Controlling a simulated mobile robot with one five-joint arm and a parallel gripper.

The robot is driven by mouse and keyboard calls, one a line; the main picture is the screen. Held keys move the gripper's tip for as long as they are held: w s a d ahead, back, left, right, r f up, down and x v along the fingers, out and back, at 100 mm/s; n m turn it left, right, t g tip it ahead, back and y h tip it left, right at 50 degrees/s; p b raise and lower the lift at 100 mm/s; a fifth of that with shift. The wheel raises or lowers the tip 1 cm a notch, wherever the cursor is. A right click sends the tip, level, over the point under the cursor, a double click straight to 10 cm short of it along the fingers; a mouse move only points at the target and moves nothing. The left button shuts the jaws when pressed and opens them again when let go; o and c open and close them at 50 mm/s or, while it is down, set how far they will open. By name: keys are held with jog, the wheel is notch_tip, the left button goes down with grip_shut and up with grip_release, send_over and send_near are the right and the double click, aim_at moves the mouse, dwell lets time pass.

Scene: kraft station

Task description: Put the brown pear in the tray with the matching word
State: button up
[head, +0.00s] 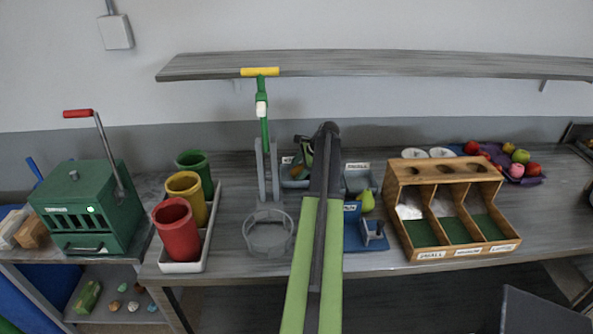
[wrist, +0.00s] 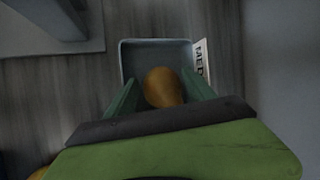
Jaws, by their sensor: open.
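The brown pear (wrist: 165,90) shows in the wrist view between the two fingers of my gripper (wrist: 160,80), which is open. The pear appears inside or just over a grey tray (wrist: 128,60), whose right-hand label (wrist: 201,62) begins "MED"; the rest is cut off. I cannot tell whether the pear rests on the tray floor. In the head view my gripper (head: 303,152) is over the back of the table, and my arm hides the pear and most of this tray.
A grey tray (head: 358,185) labelled "SMALL" stands right of my arm. A green pear (head: 367,201) is by a blue device (head: 355,238). A wooden divided box (head: 440,172) stands further right. A metal stand (head: 268,185) rises left of my arm. A shelf (head: 400,65) hangs above. Another brown shape (wrist: 38,173) shows at the wrist view's lower left.

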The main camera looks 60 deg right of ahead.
jog(key=p+v, duration=0.8)
jog(key=v, duration=0.3)
jog(key=shift+w, duration=0.1)
